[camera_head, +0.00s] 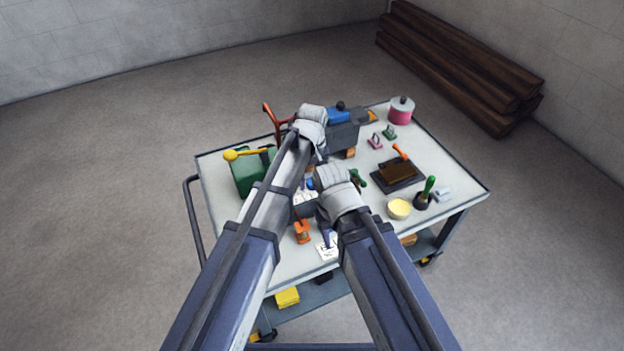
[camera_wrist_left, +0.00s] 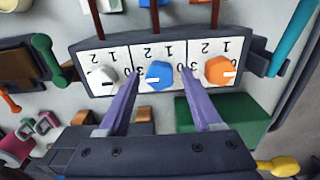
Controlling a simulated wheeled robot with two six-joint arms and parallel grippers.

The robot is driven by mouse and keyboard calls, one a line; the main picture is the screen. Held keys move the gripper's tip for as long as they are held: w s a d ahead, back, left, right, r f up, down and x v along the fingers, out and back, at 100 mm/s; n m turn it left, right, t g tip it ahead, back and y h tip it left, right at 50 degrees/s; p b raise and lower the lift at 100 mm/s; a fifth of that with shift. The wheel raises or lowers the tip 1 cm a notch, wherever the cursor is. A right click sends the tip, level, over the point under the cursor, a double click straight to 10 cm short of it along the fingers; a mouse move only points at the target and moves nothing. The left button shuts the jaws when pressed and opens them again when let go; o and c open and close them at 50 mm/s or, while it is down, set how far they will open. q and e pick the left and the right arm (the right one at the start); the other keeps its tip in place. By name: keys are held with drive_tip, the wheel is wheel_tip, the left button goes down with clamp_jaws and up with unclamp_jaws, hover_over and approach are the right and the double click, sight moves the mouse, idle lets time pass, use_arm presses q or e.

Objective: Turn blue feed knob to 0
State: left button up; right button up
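A dark panel with white dial faces (camera_wrist_left: 178,52) shows upside down in the left wrist view. The blue feed knob (camera_wrist_left: 158,77) is in its middle, with a white mark at its lower edge in that view. A white knob (camera_wrist_left: 102,78) and an orange knob (camera_wrist_left: 219,71) flank it. My left gripper (camera_wrist_left: 158,73) is open, its two purple fingers on either side of the blue knob; I cannot tell whether they touch it. In the head view my arms largely hide the panel. My right gripper (camera_head: 336,183) is beside the left arm, its fingers hidden.
The panel stands on a cart top (camera_head: 290,262) crowded with objects. A green box (camera_head: 247,177) and a yellow ball lever (camera_head: 231,155) are at left. A cream bowl (camera_head: 399,209), a dark tray (camera_head: 386,184) and a pink spool (camera_head: 401,112) are at right.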

use_arm(q)
clamp_jaws()
idle(0.3)
